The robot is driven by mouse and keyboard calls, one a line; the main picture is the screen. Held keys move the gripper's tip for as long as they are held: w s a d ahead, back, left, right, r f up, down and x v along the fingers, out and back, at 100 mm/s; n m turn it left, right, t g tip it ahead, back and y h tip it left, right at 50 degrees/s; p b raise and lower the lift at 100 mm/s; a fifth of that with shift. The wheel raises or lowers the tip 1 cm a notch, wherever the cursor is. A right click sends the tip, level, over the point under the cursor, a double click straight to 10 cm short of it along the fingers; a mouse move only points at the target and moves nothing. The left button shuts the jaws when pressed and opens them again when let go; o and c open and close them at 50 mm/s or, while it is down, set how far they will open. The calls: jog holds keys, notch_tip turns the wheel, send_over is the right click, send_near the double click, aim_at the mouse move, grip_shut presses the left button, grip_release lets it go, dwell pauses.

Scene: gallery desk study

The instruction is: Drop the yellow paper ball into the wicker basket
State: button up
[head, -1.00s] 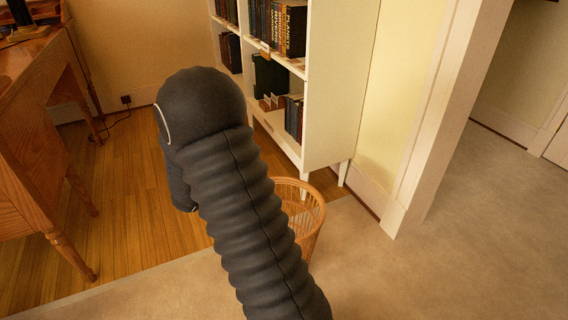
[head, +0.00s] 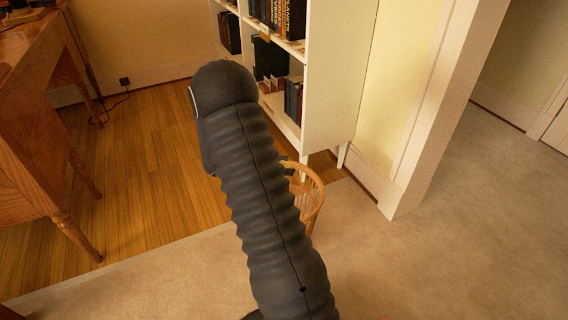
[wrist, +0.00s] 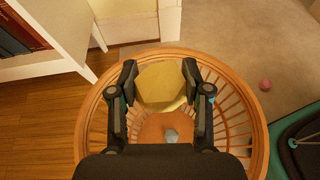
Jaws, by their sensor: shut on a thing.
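The yellow paper ball (wrist: 161,84) is between the two fingers of my gripper (wrist: 160,82) in the wrist view, and the gripper is shut on it. The wicker basket (wrist: 262,112) lies below, its round rim encircling the ball and fingers in that view. In the head view the basket (head: 315,200) stands on the floor, partly hidden behind my dark arm. The gripper and the ball are hidden there.
A white bookcase (head: 335,90) with books stands behind the basket. A wooden desk (head: 30,140) is at the left. Open carpet (head: 450,250) extends at the right.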

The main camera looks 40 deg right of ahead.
jog(key=shift+f+b, duration=0.55)
jog(key=shift+f, duration=0.7)
jog(key=o, duration=0.9)
jog(key=v, duration=1.2)
jog(key=shift+r, duration=0.1)
